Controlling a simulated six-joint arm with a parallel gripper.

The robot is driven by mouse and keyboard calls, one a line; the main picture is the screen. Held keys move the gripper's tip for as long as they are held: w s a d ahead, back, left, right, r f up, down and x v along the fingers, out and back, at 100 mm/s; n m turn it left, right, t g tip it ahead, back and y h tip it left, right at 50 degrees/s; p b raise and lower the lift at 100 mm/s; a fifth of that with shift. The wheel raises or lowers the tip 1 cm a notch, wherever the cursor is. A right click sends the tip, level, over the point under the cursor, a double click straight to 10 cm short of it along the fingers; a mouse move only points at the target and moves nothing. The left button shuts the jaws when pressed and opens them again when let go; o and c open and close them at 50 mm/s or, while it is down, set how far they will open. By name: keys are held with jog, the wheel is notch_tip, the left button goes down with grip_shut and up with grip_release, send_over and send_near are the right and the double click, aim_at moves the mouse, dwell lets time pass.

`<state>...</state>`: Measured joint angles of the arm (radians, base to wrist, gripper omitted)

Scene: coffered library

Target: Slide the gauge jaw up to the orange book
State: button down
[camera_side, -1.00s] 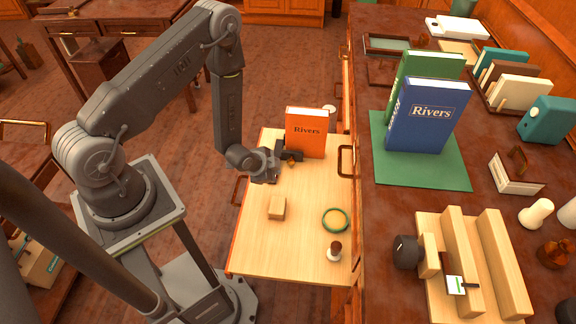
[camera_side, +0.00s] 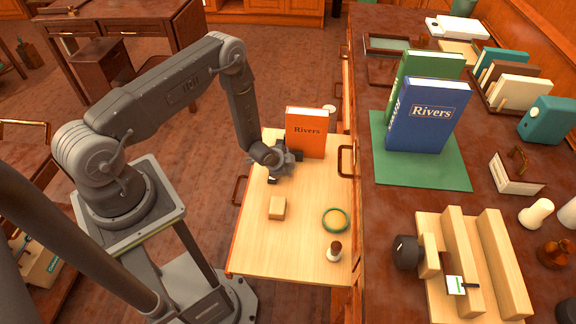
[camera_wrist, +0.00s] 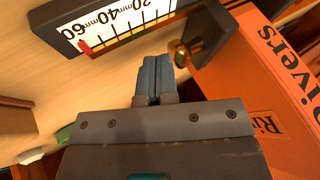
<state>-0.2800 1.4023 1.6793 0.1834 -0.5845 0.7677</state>
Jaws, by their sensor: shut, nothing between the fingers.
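The orange book (camera_side: 306,133) stands upright at the far end of the pale wooden board; it fills the right of the wrist view (camera_wrist: 255,75). The gauge (camera_wrist: 112,25) has a dark frame, a white scale and a red mark near 60. Its dark jaw (camera_wrist: 212,38) with a brass knob lies beside the book; whether they touch I cannot tell. In the side view my gripper hides most of the gauge. My gripper (camera_side: 285,164) is shut and empty; its blue-grey fingertips (camera_wrist: 155,75) are close beside the brass knob in the wrist view.
A small wooden block (camera_side: 277,208), a green ring (camera_side: 336,220) and a dark-topped peg (camera_side: 334,252) sit on the nearer part of the board (camera_side: 300,240). The dark desk to the right holds a blue book (camera_side: 428,118) on a green mat (camera_side: 425,172).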

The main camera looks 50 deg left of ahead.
jog(key=shift+w+a, duration=0.85)
jog(key=shift+s+d, duration=0.1)
